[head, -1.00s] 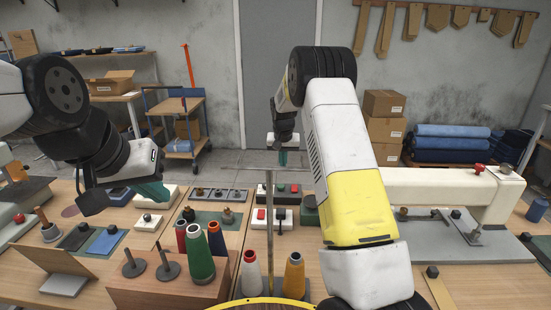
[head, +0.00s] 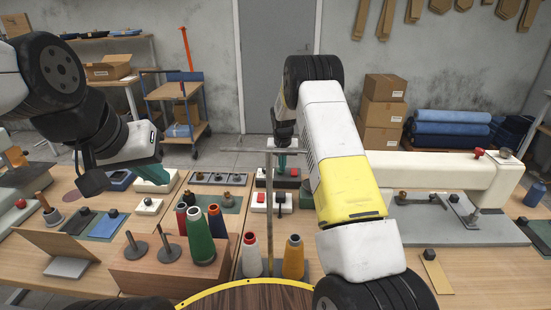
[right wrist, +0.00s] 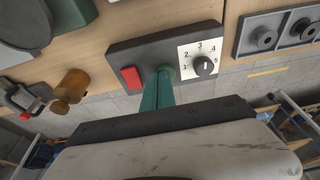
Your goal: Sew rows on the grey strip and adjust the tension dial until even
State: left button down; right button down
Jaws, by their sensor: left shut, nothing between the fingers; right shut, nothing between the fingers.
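A dark control box (right wrist: 120,52) in the right wrist view carries a red button (right wrist: 131,77), a green button (right wrist: 166,72) and a black dial (right wrist: 203,66) on a white plate numbered 1 to 5. My right gripper (right wrist: 160,80) is shut and empty, its teal tips at the green button; contact is unclear. In the head view the right gripper (head: 281,160) is over this box at the bench's far side. My left gripper (head: 153,174) is shut and empty above the left part of the bench. A white sewing machine (head: 430,172) stands at right. I cannot make out the grey strip.
Thread cones, a green one (head: 198,236) and an orange one (head: 293,258) among them, stand at the bench front. A thin metal stand (head: 269,215) rises between my arms.

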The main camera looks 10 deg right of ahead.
notch_tip(320, 180, down, 2)
jog(key=shift+s, duration=0.1)
jog(key=shift+s+f, duration=0.15)
jog(key=shift+f, duration=0.15)
jog(key=shift+d, duration=0.15)
dwell(1.4)
jog(key=r, duration=0.5)
jog(key=shift+w, duration=0.25)
jog(key=v, duration=1)
jog(key=shift+w+r, duration=0.15)
jog(key=shift+r, duration=0.1)
jog(key=shift+r, duration=0.1)
